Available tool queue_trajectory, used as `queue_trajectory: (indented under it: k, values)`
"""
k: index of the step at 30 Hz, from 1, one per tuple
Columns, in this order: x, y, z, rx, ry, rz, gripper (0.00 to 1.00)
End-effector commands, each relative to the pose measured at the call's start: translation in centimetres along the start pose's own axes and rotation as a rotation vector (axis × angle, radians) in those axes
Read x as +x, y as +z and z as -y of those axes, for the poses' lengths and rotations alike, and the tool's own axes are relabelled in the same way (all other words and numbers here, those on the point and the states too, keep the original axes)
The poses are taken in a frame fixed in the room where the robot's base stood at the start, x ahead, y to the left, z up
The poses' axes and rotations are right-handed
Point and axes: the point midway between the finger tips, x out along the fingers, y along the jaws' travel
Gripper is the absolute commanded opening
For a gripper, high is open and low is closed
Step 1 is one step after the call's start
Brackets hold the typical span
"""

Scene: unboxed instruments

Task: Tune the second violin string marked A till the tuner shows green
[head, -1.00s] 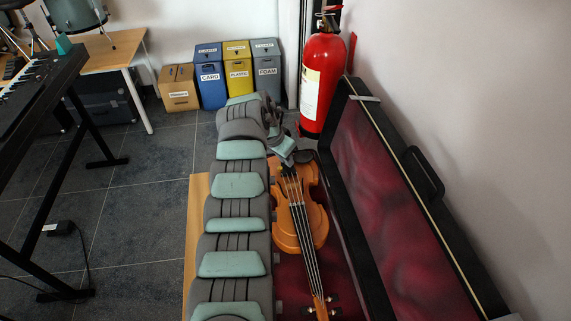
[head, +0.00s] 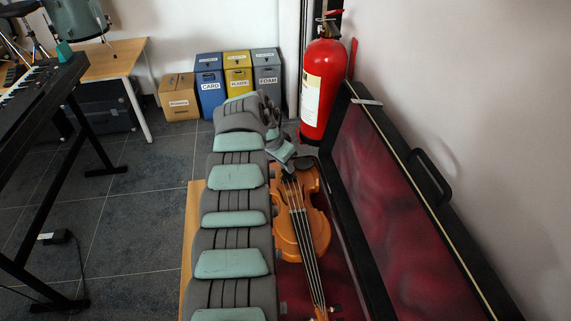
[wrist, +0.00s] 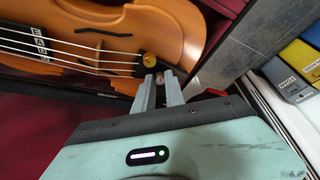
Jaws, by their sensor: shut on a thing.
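The orange-brown violin (head: 312,228) lies in an open case with its strings running lengthwise. In the wrist view its body (wrist: 185,22) fills the upper left, with the strings and a dark bridge-like piece showing. My gripper (wrist: 159,78) is at the body's near edge, by the string ends and a small gold round part (wrist: 148,60). It is shut on a small copper-coloured knob (wrist: 160,77), mostly hidden between the fingers. In the head view my gripper (head: 289,176) is at the violin's far end. No letter A and no tuner display can be made out.
The case lid (head: 375,190) stands open on the right. A red fire extinguisher (head: 322,88) stands beyond it near the wall. A keyboard (head: 30,95) is at left; dark tiled floor lies between.

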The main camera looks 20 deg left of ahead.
Motion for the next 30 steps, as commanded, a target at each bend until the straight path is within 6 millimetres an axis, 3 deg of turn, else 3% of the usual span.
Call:
queue_trajectory:
  k: [9, 19, 30]
  values:
    - [0.1, 0.0, 0.0, 0.000, 0.000, 0.000, 0.37]
    - [-0.3, 0.0, 0.1, -0.001, -0.002, -0.001, 0.37]
    - [-3.3, -0.2, 0.1, 0.000, -0.004, -0.005, 0.37]
